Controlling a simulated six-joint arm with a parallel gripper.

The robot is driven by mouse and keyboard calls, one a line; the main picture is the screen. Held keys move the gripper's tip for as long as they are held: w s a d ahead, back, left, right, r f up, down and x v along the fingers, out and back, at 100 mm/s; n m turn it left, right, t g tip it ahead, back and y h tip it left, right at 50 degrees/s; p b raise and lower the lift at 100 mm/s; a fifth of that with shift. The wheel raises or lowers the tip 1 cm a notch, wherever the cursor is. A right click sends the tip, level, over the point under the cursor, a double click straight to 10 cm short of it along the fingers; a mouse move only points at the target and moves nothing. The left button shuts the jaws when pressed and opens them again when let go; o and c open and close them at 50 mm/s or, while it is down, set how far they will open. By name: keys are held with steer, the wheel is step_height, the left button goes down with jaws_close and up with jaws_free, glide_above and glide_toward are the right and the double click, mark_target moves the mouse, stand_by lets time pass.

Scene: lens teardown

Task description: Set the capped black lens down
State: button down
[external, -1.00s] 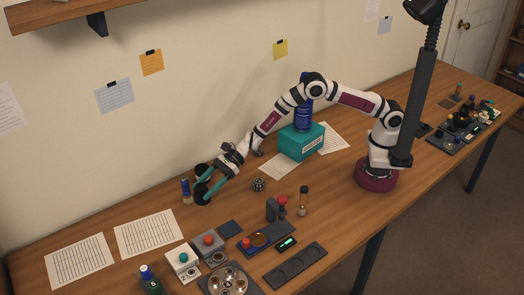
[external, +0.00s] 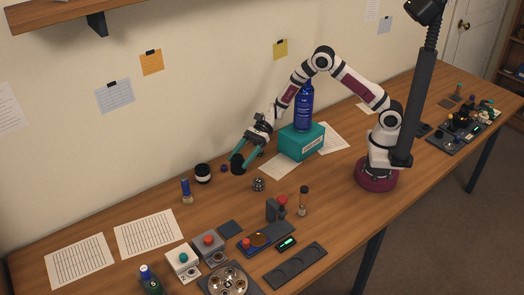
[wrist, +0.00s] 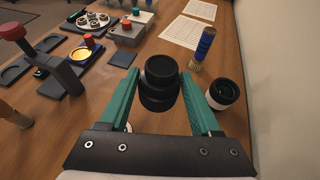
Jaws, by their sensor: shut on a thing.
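The black lens (wrist: 160,80) is between the two teal fingers of my gripper (wrist: 162,100) in the wrist view, its dark round capped end facing the camera. In the external view the black lens (external: 237,165) is at the tips of my gripper (external: 245,156), near the back of the table. My gripper is shut on it. The lens looks slightly tilted in the external view; any gap between its underside and the table is hard to judge.
A white-and-black lens (external: 203,173) stands to the left, also in the wrist view (wrist: 223,93). A blue-topped brush (external: 186,190), a small metal part (external: 258,184) and a teal box (external: 302,142) are nearby.

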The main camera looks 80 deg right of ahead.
steer(key=a+f, duration=0.1)
steer(key=a, duration=0.1)
steer(key=w+a+f, duration=0.1)
steer(key=a, duration=0.1)
steer(key=a+f, duration=0.2)
steer(key=shift+w+a, duration=0.15)
steer(key=shift+a, duration=0.15)
steer(key=shift+w+a+f, duration=0.1)
steer(key=shift+a+f, duration=0.05)
steer(key=shift+f, duration=0.95)
steer(key=shift+w+a+f, duration=0.1)
steer(key=shift+a+f, duration=0.05)
steer(key=shift+f, duration=0.95)
steer(key=shift+f, duration=0.1)
steer(key=shift+c, duration=0.5)
jaws_free()
steer(key=shift+s, duration=0.1)
